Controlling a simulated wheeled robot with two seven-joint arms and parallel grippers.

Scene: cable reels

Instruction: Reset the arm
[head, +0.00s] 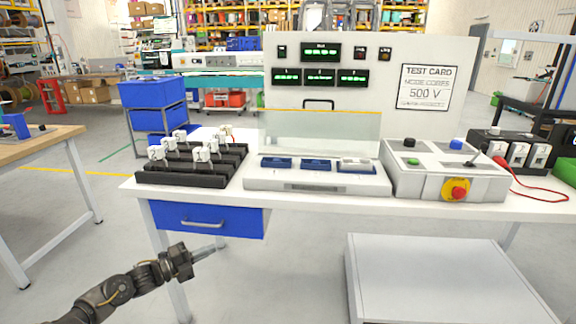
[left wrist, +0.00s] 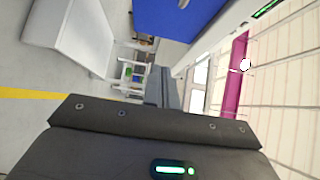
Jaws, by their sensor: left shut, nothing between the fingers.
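My left arm comes in from the lower left in the head view. Its gripper (head: 205,253) is in front of and below the table's left front edge, under the blue drawer (head: 208,219). The fingers are together and point to the right, with nothing between them. In the left wrist view the shut fingers (left wrist: 163,88) point away from the dark gripper body, clear of everything. My right gripper is in neither view.
The white table (head: 300,199) bears a black rack (head: 190,165) with white plugs, a test unit (head: 318,178) and a control box (head: 445,184) with a red knob. A grey-white box (head: 440,270) stands on the floor at right. Floor around my left gripper is clear.

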